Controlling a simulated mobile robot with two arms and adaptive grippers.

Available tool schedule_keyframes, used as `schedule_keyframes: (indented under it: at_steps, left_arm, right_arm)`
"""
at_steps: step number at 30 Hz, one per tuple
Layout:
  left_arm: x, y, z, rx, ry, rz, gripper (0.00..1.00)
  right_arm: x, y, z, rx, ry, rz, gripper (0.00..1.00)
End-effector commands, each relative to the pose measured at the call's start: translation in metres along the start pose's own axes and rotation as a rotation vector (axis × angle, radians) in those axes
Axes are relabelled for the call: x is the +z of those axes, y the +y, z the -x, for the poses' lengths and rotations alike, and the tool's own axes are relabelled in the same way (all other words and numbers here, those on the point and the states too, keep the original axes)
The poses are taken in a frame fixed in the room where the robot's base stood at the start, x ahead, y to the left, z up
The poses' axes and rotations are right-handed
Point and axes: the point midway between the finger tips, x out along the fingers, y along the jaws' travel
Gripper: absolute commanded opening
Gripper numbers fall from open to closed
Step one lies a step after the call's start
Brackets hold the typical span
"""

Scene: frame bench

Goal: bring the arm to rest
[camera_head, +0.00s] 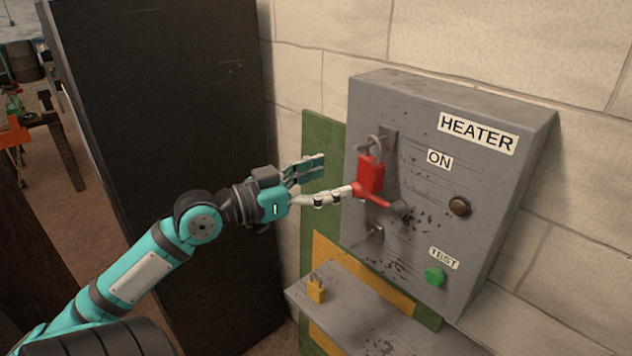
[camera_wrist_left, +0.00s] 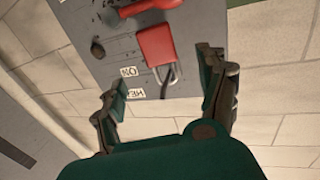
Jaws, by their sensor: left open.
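My left gripper (camera_head: 322,182) is open in front of the left side of the grey heater box (camera_head: 490,200). In the left wrist view its two fingers (camera_wrist_left: 165,95) are spread wide with nothing between the tips. A red padlock (camera_head: 371,174) hangs by its shackle on the box, just beyond the fingers; it also shows in the left wrist view (camera_wrist_left: 156,46). A red handle (camera_head: 373,197) sticks out just below the padlock. One finger overlaps the handle's near end in the head view, and I cannot tell whether they touch. My right gripper is not in view.
A yellow padlock (camera_head: 316,290) stands on the grey shelf (camera_head: 375,325) under the box. A green button (camera_head: 434,276) and a dark round knob (camera_head: 459,207) are on the box's front. A tall dark panel (camera_head: 170,120) stands close behind my left arm.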

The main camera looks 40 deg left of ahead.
Motion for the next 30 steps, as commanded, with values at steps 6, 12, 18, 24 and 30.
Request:
schedule_keyframes:
  at_steps: [6,12,18,24,30]
  left_arm:
    - [0.0,0.0,0.016,-0.001,-0.001,-0.001,0.75]
    - [0.0,0.0,0.018,0.0,0.0,-0.002,0.75]
    - [0.028,-0.031,0.017,-0.073,-0.027,0.038,0.75]
    - [0.141,-0.111,0.025,-0.287,-0.148,0.146,0.75]
    - [0.287,-0.15,0.052,-0.462,-0.334,0.232,0.75]
  right_arm:
    - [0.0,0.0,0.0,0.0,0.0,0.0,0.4]
    - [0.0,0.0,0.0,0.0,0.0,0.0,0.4]
    - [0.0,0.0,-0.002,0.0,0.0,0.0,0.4]
    - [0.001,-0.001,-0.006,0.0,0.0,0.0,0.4]
    - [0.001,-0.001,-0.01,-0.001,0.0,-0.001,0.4]
